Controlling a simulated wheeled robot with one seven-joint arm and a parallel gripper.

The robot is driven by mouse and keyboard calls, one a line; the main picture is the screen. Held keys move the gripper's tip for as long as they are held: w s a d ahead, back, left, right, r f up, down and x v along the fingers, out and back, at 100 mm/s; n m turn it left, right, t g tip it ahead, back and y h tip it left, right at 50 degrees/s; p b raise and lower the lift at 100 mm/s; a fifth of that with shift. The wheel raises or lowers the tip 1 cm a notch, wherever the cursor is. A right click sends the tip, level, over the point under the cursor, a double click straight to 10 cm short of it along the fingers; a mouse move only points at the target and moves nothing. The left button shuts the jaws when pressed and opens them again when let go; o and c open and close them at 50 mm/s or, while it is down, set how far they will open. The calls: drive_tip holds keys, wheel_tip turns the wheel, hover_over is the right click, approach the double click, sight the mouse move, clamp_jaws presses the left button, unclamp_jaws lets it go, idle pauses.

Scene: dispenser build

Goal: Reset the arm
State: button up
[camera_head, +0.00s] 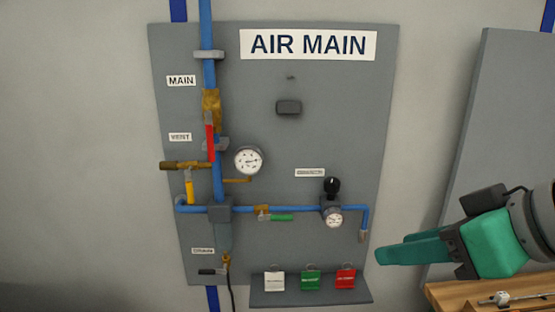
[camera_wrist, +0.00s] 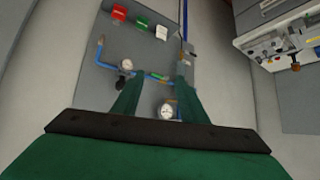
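My green gripper (camera_head: 392,248) is at the right of the head view, in front of the wall and to the right of the AIR MAIN panel's (camera_head: 300,130) lower part. Its fingers point left toward the panel. In the wrist view, the two fingers (camera_wrist: 158,82) stand apart with nothing held between them. The panel shows upside down beyond them.
The panel carries blue pipes, a red-handled valve (camera_head: 210,142), gauges (camera_head: 248,160) and a black knob (camera_head: 332,186). White, green (camera_head: 310,281) and red tags sit on a lower ledge. A wooden bench (camera_head: 460,295) lies below my gripper. A grey board (camera_head: 500,130) stands behind.

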drive_tip(key=w+a+f+m+t+y, duration=0.2)
drive_tip(key=w+a+f+m+t, duration=0.15)
drive_tip(key=w+f, duration=0.4)
drive_tip(key=w+a+f+m+t+y, duration=0.2)
drive_tip(key=w+f+t, duration=0.2)
drive_tip(key=w+f, duration=0.3)
drive_tip(key=a+f+m+t+h, duration=0.35)
drive_tip(key=f+m+h, duration=0.3)
drive_tip(key=f, duration=1.25)
drive_tip(key=s+a+f+g+h, duration=0.2)
drive_tip(key=s+a+f, duration=0.1)
drive_tip(key=s+f, duration=0.55)
drive_tip(key=s+a+f+g+h, duration=0.1)
drive_tip(key=s+a+f+h, duration=0.15)
drive_tip(key=s+f, duration=0.6)
drive_tip(key=s+a+n+y, duration=0.1)
drive_tip(key=s+n, duration=0.2)
drive_tip(key=s, duration=0.7)
drive_tip(key=s+a+n+g+y, duration=0.1)
drive_tip(key=s+a+n, duration=0.1)
drive_tip(key=s, duration=0.8)
drive_tip(key=shift+s+a+r+n, duration=0.25)
drive_tip(key=shift+s+r+n, duration=0.1)
drive_tip(key=shift+n, duration=0.55)
